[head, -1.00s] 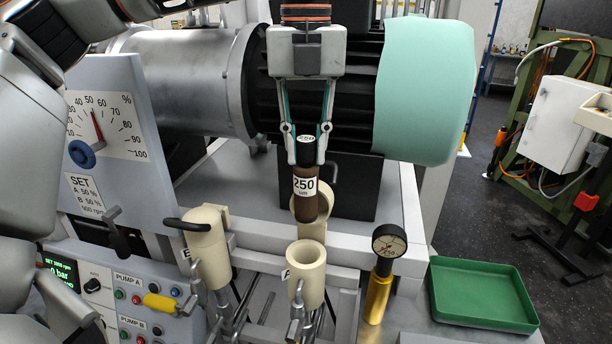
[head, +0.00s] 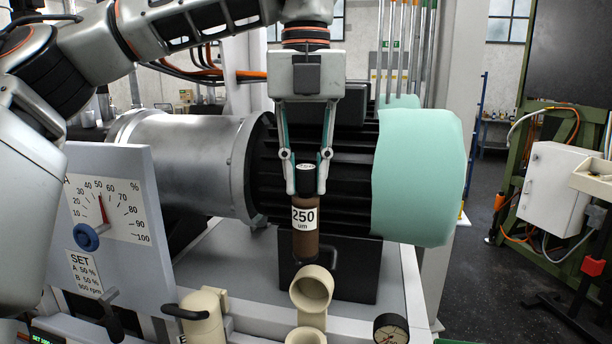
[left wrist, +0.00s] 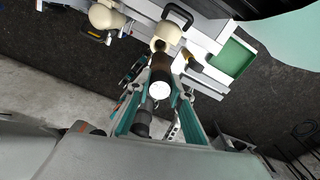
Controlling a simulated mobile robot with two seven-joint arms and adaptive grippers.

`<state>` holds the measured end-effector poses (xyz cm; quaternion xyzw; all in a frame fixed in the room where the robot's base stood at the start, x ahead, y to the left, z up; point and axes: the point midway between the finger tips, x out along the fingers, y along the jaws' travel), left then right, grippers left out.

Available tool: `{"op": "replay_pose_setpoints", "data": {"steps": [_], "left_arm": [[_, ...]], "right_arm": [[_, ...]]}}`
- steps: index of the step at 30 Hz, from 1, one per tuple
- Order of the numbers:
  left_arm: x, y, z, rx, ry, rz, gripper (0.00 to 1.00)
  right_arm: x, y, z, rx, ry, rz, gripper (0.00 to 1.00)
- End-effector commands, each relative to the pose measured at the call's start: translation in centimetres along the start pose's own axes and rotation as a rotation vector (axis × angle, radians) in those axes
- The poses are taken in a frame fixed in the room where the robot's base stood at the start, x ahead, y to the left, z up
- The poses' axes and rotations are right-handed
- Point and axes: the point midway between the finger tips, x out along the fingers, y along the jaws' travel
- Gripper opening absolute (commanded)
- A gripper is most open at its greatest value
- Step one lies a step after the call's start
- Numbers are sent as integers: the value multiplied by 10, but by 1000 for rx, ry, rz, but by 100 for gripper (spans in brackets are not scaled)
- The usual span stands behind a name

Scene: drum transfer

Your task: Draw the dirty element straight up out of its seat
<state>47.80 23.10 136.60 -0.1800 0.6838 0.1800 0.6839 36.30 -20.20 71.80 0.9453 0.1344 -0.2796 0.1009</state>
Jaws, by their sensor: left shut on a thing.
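The dirty element is a brown cylinder (head: 306,243) with a black top and a white "250 um" label. My left gripper (head: 306,188) is shut on its black top and holds it upright. In the left wrist view the element's pale round top (left wrist: 160,91) shows between the fingers. In the head view the element's lower end hangs in the air, clear above the beige front seat (head: 305,336), whose lower part is cut off by the picture edge. A tilted, hollow beige round piece (head: 312,288) shows just behind that seat. My right gripper is not in view.
A second beige housing (head: 203,318) with a black handle stands to the left. A gauge (head: 391,329) is at the right. The motor with its teal cover (head: 418,178) is behind the element. A green tray (left wrist: 234,57) shows in the left wrist view.

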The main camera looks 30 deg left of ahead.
Motion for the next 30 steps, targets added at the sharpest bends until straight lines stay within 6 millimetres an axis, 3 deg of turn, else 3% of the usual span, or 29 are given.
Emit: {"op": "replay_pose_setpoints", "data": {"steps": [30], "left_arm": [[-56, 0, 0, -1, -1, -1, 0]], "right_arm": [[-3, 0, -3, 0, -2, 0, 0]]}}
